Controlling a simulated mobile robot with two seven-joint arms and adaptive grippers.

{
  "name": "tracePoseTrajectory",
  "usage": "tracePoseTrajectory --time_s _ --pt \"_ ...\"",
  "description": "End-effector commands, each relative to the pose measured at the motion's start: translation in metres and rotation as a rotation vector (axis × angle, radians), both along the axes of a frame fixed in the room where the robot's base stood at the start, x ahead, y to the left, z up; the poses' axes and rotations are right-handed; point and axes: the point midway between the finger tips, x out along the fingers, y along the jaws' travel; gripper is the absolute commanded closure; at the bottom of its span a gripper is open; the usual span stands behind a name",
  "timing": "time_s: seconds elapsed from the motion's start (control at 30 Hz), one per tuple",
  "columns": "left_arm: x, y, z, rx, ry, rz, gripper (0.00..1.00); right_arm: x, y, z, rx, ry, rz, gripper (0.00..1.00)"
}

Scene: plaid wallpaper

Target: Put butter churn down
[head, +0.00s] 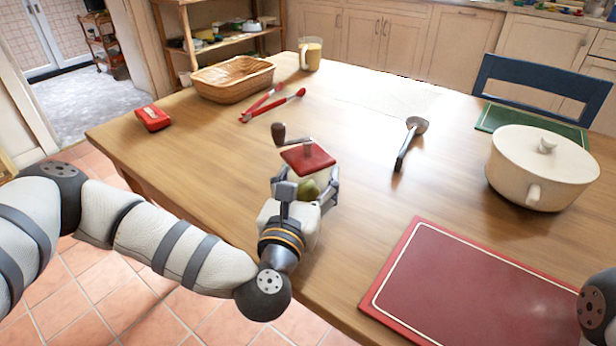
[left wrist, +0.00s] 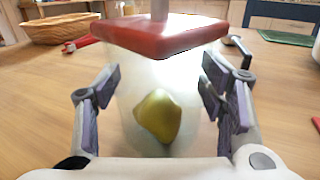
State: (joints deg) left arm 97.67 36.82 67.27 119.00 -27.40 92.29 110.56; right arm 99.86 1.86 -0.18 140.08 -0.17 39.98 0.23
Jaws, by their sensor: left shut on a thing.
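The butter churn has a red square lid (head: 308,157), a crank with a dark knob (head: 279,133) and a clear glass jar (left wrist: 190,80). It is upright over the table's near-left part. My left gripper (head: 306,196) is shut on the jar, with a finger on each side below the lid; the fingers also show in the left wrist view (left wrist: 163,100). A yellow-green, pear-like thing (left wrist: 158,115) shows through the glass; I cannot tell if it is inside or behind. The jar's base is hidden, so contact with the table cannot be told. My right gripper is out of view.
The table's middle has free room.

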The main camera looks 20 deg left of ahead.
Motion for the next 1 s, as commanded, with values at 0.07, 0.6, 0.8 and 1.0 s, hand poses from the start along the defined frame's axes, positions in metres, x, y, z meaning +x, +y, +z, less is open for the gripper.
tracePoseTrajectory --time_s 0.07,0.6,0.8,1.0 --pt "0.000 0.000 -0.004 0.000 0.002 0.000 0.32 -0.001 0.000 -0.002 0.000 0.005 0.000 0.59" --pt "-0.014 -0.001 0.001 0.000 0.003 -0.003 0.16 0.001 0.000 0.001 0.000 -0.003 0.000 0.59" --pt "-0.065 -0.003 0.000 -0.002 0.007 -0.003 0.16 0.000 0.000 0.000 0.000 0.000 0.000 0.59" --pt "-0.108 -0.005 0.000 0.000 0.005 -0.003 0.16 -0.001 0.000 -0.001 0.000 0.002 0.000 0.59"
